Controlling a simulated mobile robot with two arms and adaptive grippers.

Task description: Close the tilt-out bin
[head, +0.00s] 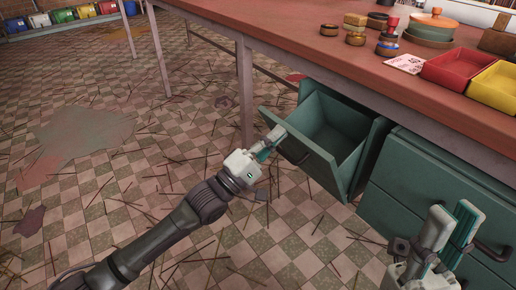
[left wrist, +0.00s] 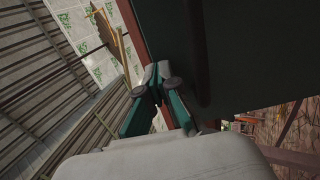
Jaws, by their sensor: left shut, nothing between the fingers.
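The green tilt-out bin (head: 318,158) hangs open under the table, its front leaning out and its inside looking empty. A dark handle (head: 295,156) is on its front. My left gripper (head: 277,135) is shut, its fingertips close to the upper left edge of the bin's front; I cannot tell whether they touch. In the left wrist view, the shut fingers (left wrist: 160,72) point beside a dark green surface (left wrist: 235,50), probably the bin's front. My right gripper (head: 456,225) is open and empty at the lower right, in front of the cabinet.
A closed green cabinet front (head: 400,195) stands right of the bin. The tiled floor (head: 130,190) is littered with thin sticks.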

